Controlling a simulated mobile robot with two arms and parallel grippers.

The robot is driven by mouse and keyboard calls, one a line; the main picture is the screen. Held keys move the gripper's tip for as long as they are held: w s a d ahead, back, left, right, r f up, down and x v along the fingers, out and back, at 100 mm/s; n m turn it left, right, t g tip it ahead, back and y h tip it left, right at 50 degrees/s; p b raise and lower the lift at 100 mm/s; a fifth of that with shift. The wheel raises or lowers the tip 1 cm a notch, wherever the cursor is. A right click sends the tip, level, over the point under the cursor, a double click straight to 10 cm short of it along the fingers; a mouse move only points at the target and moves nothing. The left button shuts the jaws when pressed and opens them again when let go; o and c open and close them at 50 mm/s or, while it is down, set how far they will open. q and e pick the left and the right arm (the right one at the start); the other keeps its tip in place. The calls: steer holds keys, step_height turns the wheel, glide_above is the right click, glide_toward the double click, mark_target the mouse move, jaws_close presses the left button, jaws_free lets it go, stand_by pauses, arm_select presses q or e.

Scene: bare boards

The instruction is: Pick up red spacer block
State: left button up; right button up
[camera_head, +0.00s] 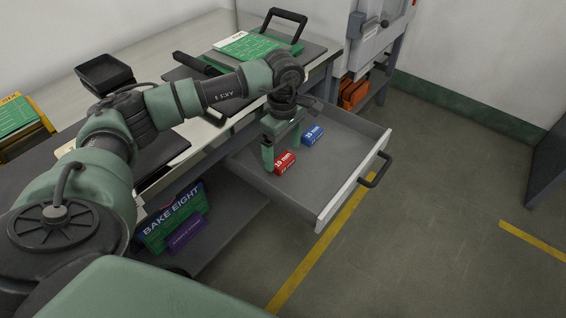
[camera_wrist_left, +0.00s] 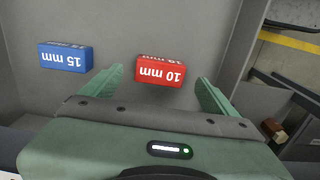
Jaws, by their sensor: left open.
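The red spacer block (camera_head: 285,162) lies in the open drawer (camera_head: 335,200), near its left end. In the left wrist view the red block (camera_wrist_left: 161,72) is marked "10 mm". A blue block (camera_head: 312,136) marked "15 mm" lies beside it, apart; it also shows in the wrist view (camera_wrist_left: 65,57). My left gripper (camera_head: 283,148) is down in the drawer at the red block. In the wrist view my left gripper (camera_wrist_left: 163,85) is open, with one finger on each side of the red block's near end and gaps between. My right gripper is not in view.
The drawer's front wall and handle (camera_head: 374,168) stick out over the floor. The workbench (camera_head: 215,120) is behind, holding a black tray (camera_head: 104,74) and a green board (camera_head: 258,46). A "BAKE EIGHT" box (camera_head: 172,218) stands on the lower shelf. The drawer's right part is clear.

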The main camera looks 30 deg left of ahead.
mark_target(283, 163)
arm_select(q)
step_height(283, 163, down, 3)
steer(key=shift+r, duration=0.15)
steer(key=c, duration=1.5)
steer(key=shift+r, duration=0.15)
steer(key=shift+c, duration=0.2)
